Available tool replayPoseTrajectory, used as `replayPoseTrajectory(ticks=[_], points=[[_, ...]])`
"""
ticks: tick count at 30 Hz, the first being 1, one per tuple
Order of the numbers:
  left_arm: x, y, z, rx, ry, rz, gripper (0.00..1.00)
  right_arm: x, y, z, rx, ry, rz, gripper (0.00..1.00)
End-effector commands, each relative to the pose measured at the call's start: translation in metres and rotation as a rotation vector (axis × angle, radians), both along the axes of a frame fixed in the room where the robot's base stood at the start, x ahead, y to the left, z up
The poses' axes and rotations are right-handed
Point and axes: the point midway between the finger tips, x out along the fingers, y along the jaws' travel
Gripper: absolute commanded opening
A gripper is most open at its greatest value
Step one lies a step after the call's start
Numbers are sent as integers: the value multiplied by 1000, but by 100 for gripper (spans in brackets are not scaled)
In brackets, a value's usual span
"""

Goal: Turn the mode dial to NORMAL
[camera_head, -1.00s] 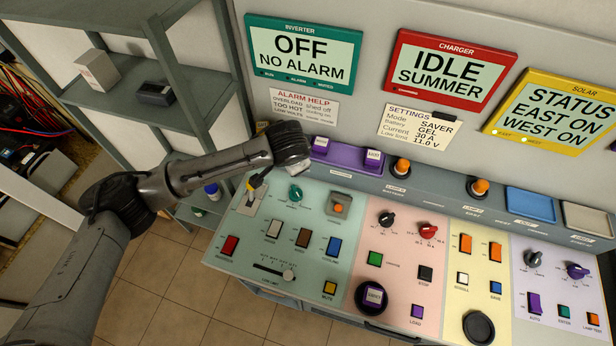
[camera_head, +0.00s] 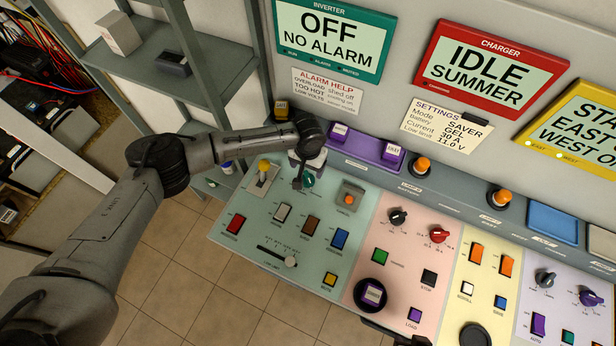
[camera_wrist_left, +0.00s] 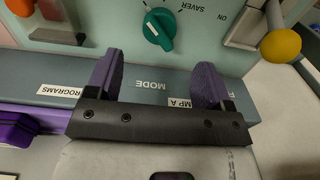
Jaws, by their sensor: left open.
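The mode dial is a teal knob (camera_head: 308,181) on the pale green section of the sloped panel. In the wrist view the dial (camera_wrist_left: 158,28) lies ahead of the fingers, with upside-down labels SAVER and ON beside it and a MODE label on the grey strip nearer to me. My left gripper (camera_head: 299,176) is above the panel's back edge and partly covers the dial in the head view. Its two purple-padded fingers (camera_wrist_left: 157,80) are open and empty, spread on either side of the dial's line and apart from it.
A yellow-knobbed lever (camera_head: 263,166) stands left of the dial and an orange switch (camera_head: 349,198) right of it. Purple tabs (camera_head: 365,146) sit on the ledge behind. The inverter screen (camera_head: 331,38) reads OFF, NO ALARM; the settings card (camera_head: 447,130) lists Mode SAVER.

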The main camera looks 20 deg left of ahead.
Motion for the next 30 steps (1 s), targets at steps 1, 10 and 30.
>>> replayPoseTrajectory(ticks=[1, 10, 30], points=[[0, 0, -11, 1, 3, 1, 75, 0, 0, -1, 0, -1, 0, 43], [0, 0, -57, 0, 0, 0, 75, 1, -1, -3, -2, -3, 1, 43], [0, 0, -79, 0, 0, -1, 72, 1, -3, -5, -10, -3, 6, 43]])
